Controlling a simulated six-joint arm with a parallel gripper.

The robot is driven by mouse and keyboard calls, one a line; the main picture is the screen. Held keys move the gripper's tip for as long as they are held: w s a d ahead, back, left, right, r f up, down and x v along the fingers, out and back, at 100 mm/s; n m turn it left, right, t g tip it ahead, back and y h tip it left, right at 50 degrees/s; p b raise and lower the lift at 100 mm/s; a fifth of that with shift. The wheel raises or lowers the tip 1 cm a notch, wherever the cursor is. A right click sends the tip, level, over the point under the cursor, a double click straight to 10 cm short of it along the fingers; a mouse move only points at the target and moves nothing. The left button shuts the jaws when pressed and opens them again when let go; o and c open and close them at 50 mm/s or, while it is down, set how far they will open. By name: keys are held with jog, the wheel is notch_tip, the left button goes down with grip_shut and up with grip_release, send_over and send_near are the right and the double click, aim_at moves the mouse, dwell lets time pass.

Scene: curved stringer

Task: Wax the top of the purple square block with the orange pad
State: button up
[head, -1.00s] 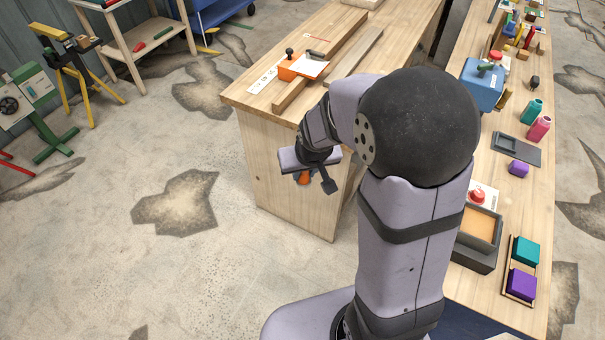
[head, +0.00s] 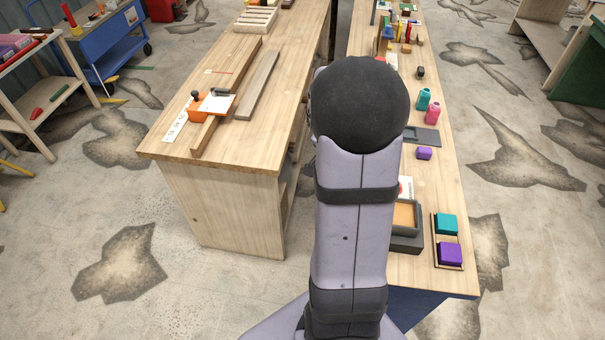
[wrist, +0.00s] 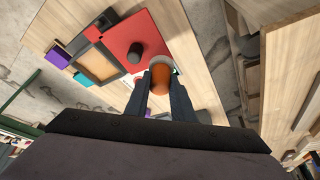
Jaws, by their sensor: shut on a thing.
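The purple square block (head: 450,254) sits in a wooden frame (head: 434,247) on the right bench, in front of a teal block (head: 447,224). In the wrist view the purple block (wrist: 58,58) shows at the left, apart from my gripper. My gripper (wrist: 160,84) is shut on an orange piece, which I take to be the orange pad (wrist: 160,78). It is held over the right bench. The pad's underside is hidden. In the head view my arm hides the gripper and pad.
A dark tray with a tan inside (head: 407,238) stands beside the frame. A red panel (wrist: 118,32) with a dark knob lies near my gripper in the wrist view. A small purple block (head: 424,153) and bottles (head: 432,115) stand farther back. The left bench (head: 230,165) is across a gap.

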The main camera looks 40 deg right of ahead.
jog(key=s+d+m+g+p, duration=0.1)
jog(key=s+d+m, duration=0.3)
jog(key=s, duration=0.3)
jog(key=s+d+m+g+y+p, duration=0.1)
jog(key=s+d+m+g+p, duration=0.1)
jog(key=s+d+m, duration=0.3)
jog(key=shift+s+r+m+g, duration=0.3)
jog(key=shift+s+m, duration=0.3)
jog(key=shift+s, duration=0.3)
jog(key=shift+f, duration=0.15)
jog(key=shift+f+b, duration=1.1)
jog(key=shift+f, duration=1.75)
jog(key=shift+f+b, duration=0.5)
jog(key=shift+b, duration=0.1)
jog(key=shift+a+f+y+b, duration=0.2)
jog(key=shift+y+b, duration=0.1)
jog(key=shift+b, duration=0.2)
dwell(0.5)
jog(key=shift+r, duration=0.2)
notch_tip(320, 180, up, 7)
jog(key=p, duration=0.3)
jog(key=shift+d, duration=0.15)
dwell(0.3)
